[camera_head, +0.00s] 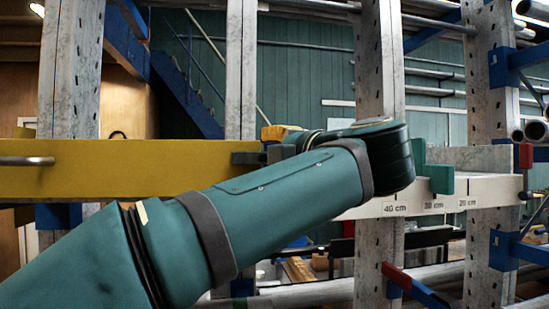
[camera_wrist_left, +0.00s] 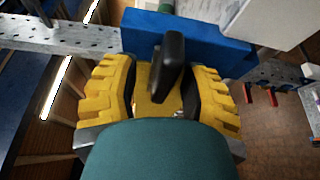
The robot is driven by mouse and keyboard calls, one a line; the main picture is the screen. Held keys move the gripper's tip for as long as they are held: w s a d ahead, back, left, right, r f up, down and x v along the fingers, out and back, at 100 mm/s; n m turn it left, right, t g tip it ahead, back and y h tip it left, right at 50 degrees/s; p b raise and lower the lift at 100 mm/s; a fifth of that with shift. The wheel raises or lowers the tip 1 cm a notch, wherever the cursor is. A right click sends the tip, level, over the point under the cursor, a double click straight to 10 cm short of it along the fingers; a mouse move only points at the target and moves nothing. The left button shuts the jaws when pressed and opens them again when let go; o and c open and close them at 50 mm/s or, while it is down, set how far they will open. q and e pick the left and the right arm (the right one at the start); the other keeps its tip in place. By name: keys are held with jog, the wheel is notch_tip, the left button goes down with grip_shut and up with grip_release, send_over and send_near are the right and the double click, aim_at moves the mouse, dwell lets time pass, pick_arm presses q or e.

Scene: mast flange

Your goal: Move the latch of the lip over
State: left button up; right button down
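In the left wrist view, a black lever (camera_wrist_left: 168,65), which looks like the latch, stands up between the two yellow toothed fingers of my left gripper (camera_wrist_left: 160,98). The fingers are apart, with gaps beside the lever; I cannot tell whether either touches it. A blue block (camera_wrist_left: 205,42) lies behind the lever. In the head view, my left gripper (camera_head: 280,132) shows only as a bit of yellow beyond my teal arm. The latch is mostly hidden there. A white ledge marked in centimetres (camera_head: 490,190), possibly the lip, runs off to the right. My right gripper is out of view.
A yellow beam (camera_head: 110,168) with a metal handle (camera_head: 27,161) spans the left. A teal piece (camera_head: 433,178) sits on the ledge. Perforated grey posts (camera_head: 379,60) and blue rack arms (camera_head: 502,67) with pipes stand around.

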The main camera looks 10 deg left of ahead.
pick_arm(q)
jog(key=shift+d+f, duration=0.1)
jog(key=shift+d, duration=0.05)
jog(key=shift+s+d, duration=0.15)
jog(key=shift+s, duration=0.05)
jog(key=v, duration=1.1)
jog(key=shift+s, duration=0.2)
